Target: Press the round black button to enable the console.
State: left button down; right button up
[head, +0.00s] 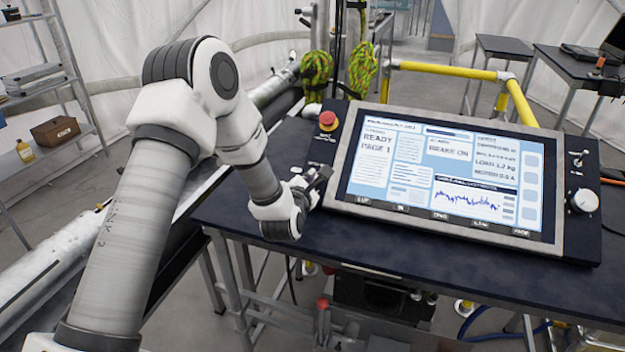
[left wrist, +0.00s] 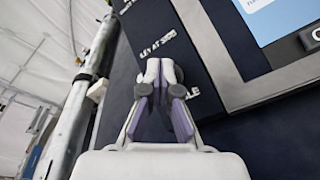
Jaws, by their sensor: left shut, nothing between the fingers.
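The console (head: 340,170) stands tilted on a dark table, with a large lit screen reading "READY PAGE 1" and "BRAKE ON". My left gripper (head: 322,176) is at the lower part of the console's left panel, its fingers together and empty. In the left wrist view the closed fingertips (left wrist: 160,72) lie over the dark panel (left wrist: 205,45), between white lettering and a partly covered word ending in "LE". Whether the fingertips touch the panel I cannot tell. My right gripper is not in view.
A red mushroom button (head: 327,120) sits at the top of the left panel. A white knob (head: 584,201) and switches are on the right panel. Yellow rails (head: 445,69) stand behind. The dark table (head: 400,248) is clear in front of the console.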

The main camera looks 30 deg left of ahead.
pick_arm(q)
jog(key=shift+s+d+r, duration=0.1)
jog(key=shift+s+r, duration=0.35)
jog(key=shift+r, duration=0.2)
jog(key=shift+s+d+r+p, duration=0.1)
jog(key=shift+s+r+p, duration=0.15)
jog(key=shift+r+p, duration=0.3)
jog(key=r, duration=0.1)
jog(key=s+r, duration=0.1)
jog(key=s+r+p, duration=0.1)
jog(key=shift+s+d, duration=0.1)
jog(key=shift+d, duration=0.15)
jog(key=shift+f, duration=0.1)
dwell(0.3)
